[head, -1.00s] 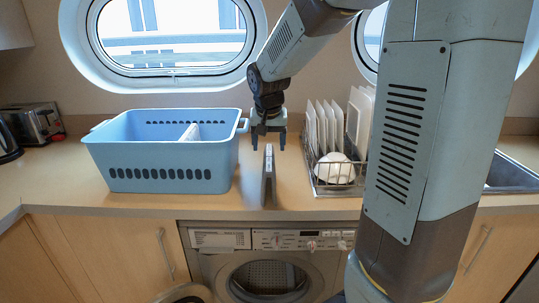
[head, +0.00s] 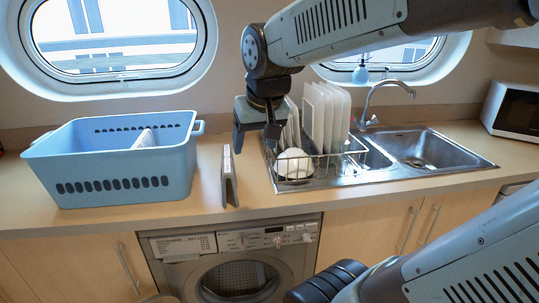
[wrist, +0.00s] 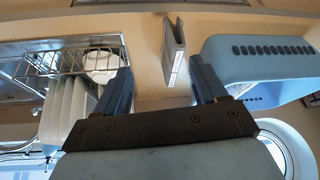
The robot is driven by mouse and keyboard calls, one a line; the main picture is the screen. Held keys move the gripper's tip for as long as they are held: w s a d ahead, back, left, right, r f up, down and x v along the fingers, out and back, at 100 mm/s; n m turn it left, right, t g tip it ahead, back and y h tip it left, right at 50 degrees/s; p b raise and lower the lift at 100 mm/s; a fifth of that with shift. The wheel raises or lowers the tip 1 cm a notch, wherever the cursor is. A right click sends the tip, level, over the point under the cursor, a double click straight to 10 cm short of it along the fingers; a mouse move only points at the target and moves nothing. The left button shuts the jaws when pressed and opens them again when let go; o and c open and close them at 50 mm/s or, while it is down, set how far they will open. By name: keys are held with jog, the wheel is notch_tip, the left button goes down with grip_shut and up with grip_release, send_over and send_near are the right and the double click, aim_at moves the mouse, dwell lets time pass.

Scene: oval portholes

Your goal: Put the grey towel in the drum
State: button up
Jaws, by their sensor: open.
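A pale grey-white piece (head: 145,138) shows above the inside of the blue basket (head: 125,183); it may be the grey towel, but I cannot tell. The drum (head: 240,278) shows behind the round opening of the washing machine (head: 185,246) under the counter. A piece of its open door (head: 152,298) seems to show at the bottom edge. My gripper (head: 256,137) is open and empty above the counter, between the basket and the plate rack. In the wrist view its fingers (wrist: 163,86) are apart, with the basket (wrist: 255,52) beyond the right finger.
A grey folded upright object (head: 229,178) stands on the counter below my gripper. A wire rack (head: 330,165) with white plates (head: 325,118) and a white bowl (head: 293,164) stands to the right, beside the sink (head: 425,150). A microwave (head: 512,108) is far right.

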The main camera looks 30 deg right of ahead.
jog(key=s+n, duration=0.1)
jog(key=s, duration=0.6)
jog(key=shift+f+t, duration=0.25)
jog(key=shift+t, duration=0.05)
jog(key=shift+c, duration=0.4)
